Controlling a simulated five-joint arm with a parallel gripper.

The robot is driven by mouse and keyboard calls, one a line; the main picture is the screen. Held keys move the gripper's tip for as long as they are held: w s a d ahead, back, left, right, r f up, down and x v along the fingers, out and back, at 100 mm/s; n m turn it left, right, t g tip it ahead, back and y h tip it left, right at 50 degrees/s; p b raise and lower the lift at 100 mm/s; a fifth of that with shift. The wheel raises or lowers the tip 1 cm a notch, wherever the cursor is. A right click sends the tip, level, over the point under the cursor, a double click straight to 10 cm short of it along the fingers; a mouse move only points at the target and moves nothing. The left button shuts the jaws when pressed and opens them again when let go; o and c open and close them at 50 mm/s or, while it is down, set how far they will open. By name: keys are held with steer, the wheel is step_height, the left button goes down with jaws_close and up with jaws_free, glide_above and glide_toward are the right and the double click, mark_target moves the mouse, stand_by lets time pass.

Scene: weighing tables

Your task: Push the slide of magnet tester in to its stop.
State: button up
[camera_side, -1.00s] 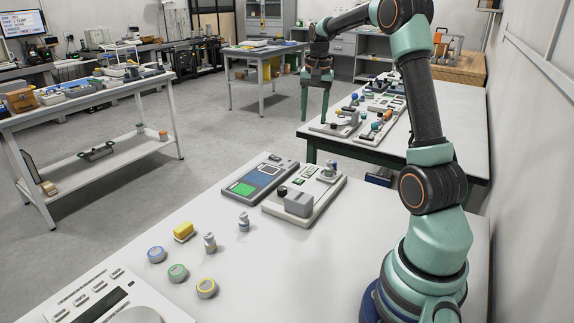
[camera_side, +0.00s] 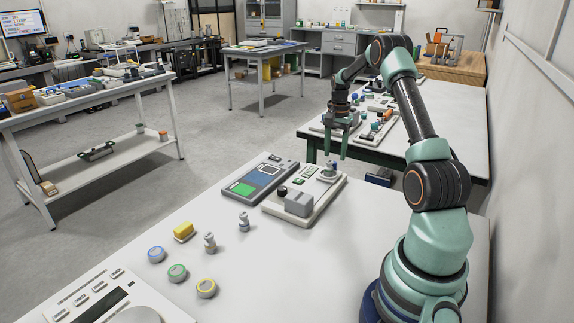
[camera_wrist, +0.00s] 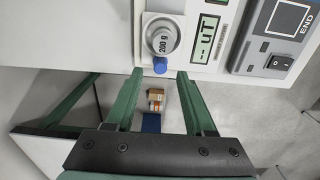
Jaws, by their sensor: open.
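The magnet tester (camera_side: 318,205) is a pale, flat device on the near table, with a grey block on its near end. In the wrist view its display (camera_wrist: 206,38) reads "-- uT". A round metal weight marked 200 g (camera_wrist: 161,40) sits at its far end and also shows in the side view (camera_side: 331,168). A blue knob (camera_wrist: 160,66) sticks out beside the weight at the tester's edge. My gripper (camera_side: 335,156) is open and empty, fingers down, at the tester's far end. In the wrist view the knob appears between its fingertips (camera_wrist: 160,74). Contact cannot be told.
A grey device with a green screen (camera_side: 259,180) stands left of the tester. Small weights (camera_side: 244,222), a yellow block (camera_side: 184,231) and several round pieces (camera_side: 177,273) lie on the near table (camera_side: 330,265). A second table (camera_side: 458,125) with more devices stands behind.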

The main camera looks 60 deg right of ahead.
steer(key=shift+f, duration=1.6)
jaws_close()
